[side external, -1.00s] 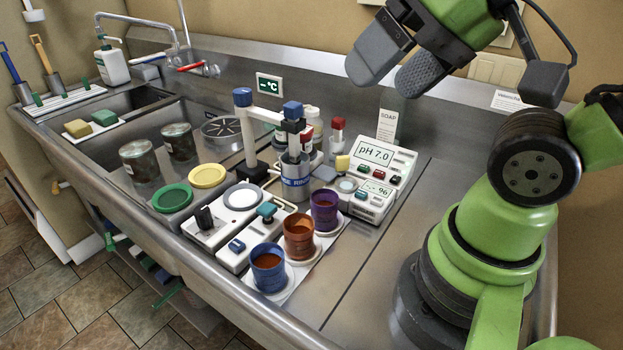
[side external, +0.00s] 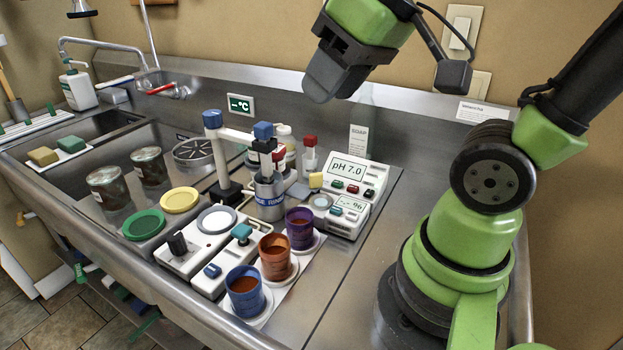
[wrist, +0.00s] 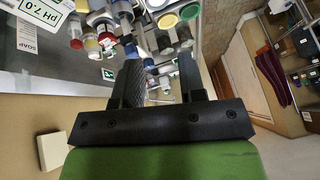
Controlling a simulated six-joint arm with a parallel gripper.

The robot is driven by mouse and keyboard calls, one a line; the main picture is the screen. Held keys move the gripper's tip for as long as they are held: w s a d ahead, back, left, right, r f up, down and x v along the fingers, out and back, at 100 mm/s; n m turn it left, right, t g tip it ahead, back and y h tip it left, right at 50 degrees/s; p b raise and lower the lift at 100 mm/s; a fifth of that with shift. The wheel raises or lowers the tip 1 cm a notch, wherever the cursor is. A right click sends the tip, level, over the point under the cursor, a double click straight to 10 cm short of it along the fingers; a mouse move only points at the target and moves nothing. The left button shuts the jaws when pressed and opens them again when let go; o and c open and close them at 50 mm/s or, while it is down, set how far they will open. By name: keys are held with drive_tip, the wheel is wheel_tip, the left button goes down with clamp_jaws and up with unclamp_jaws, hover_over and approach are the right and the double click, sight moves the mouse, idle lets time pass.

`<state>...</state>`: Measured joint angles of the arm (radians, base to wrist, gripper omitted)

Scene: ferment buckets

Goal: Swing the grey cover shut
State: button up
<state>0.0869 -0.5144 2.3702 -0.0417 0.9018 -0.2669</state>
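I cannot pick out the grey cover with certainty. A small tilted grey piece (side external: 298,191) stands between the steel cup and the pH meter in the side view, and it may be the cover. Its hinge and what lies under it cannot be made out. My gripper (side external: 328,84) hangs high above the back edge of the counter, well above and apart from that piece. In the wrist view, the two dark fingers of my gripper (wrist: 160,78) stand apart with nothing held between them.
The pH meter (side external: 355,178), steel cup (side external: 269,200) and blue-topped stand (side external: 215,150) crowd the middle. Blue (side external: 243,294), orange (side external: 273,258) and purple (side external: 299,229) buckets stand in front. A soap card (side external: 357,140) stands behind. The counter right of the meter is clear.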

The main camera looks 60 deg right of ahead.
drive_tip(key=w+d+f+n+g, duration=0.2)
drive_tip(key=w+d+n, duration=0.1)
drive_tip(key=w+d, duration=0.15)
drive_tip(key=n+g+h, duration=0.1)
drive_tip(key=n+g, duration=0.3)
drive_tip(key=n, duration=0.4)
hover_over(316, 174)
wheel_tip(316, 174, down, 13)
drive_tip(key=shift+f, duration=0.15)
wheel_tip(316, 174, down, 10)
drive_tip(key=shift+d+f, duration=0.1)
clamp_jaws()
